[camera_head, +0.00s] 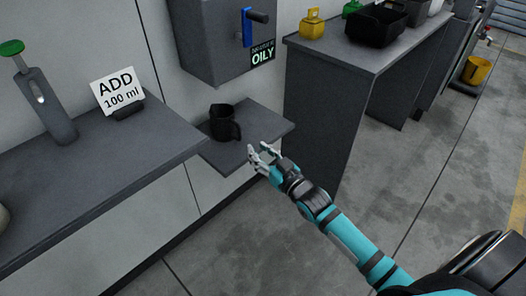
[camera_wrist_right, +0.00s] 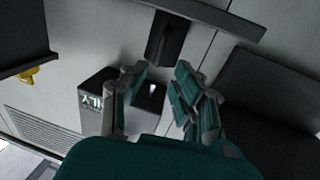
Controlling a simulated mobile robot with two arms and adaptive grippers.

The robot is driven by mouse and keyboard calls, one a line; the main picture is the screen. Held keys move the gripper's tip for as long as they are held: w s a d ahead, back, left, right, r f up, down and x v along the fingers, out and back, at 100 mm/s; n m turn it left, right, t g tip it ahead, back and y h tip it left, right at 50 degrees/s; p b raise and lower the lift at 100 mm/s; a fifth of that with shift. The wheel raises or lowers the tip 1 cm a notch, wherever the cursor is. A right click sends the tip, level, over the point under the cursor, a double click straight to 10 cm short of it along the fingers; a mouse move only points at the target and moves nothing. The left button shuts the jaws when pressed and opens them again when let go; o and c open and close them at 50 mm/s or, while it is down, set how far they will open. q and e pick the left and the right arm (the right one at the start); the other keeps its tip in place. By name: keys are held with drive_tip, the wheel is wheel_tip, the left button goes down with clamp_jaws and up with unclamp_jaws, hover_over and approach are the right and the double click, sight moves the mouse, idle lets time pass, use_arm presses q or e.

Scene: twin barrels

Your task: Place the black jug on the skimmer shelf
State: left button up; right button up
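The black jug (camera_head: 224,123) stands upright on the small grey shelf (camera_head: 228,158) below the wall box marked OILY. My right gripper (camera_head: 264,153) is open and empty, in front and to the right of the jug, apart from it. In the right wrist view its fingers (camera_wrist_right: 160,92) are spread. The picture there is upside down, and the jug (camera_wrist_right: 166,38) appears as a dark shape at the top centre, against the shelf edge (camera_wrist_right: 215,16). My left gripper is not in view.
The OILY box (camera_head: 225,42) with a blue-and-black tap hangs above the shelf. A left counter (camera_head: 130,165) holds a green-topped pump bottle (camera_head: 45,100) and an ADD 100 ml card (camera_head: 117,92). A right counter (camera_head: 335,57) holds a yellow jug (camera_head: 312,25) and black bins.

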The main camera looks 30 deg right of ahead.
drive_tip(key=s+a+f+g+h, duration=0.1)
drive_tip(key=s+a+f+g, duration=0.1)
drive_tip(key=s+f+g, duration=0.3)
drive_tip(key=s+a+f+g, duration=0.1)
drive_tip(key=s+a+f, duration=0.15)
drive_tip(key=s, duration=0.55)
drive_tip(key=s+f+g+h, duration=0.2)
drive_tip(key=s+g, duration=0.6)
drive_tip(key=s, duration=1)
drive_tip(key=shift+s+d+f, duration=0.15)
drive_tip(key=shift+s+f, duration=0.05)
drive_tip(key=shift+f, duration=0.2)
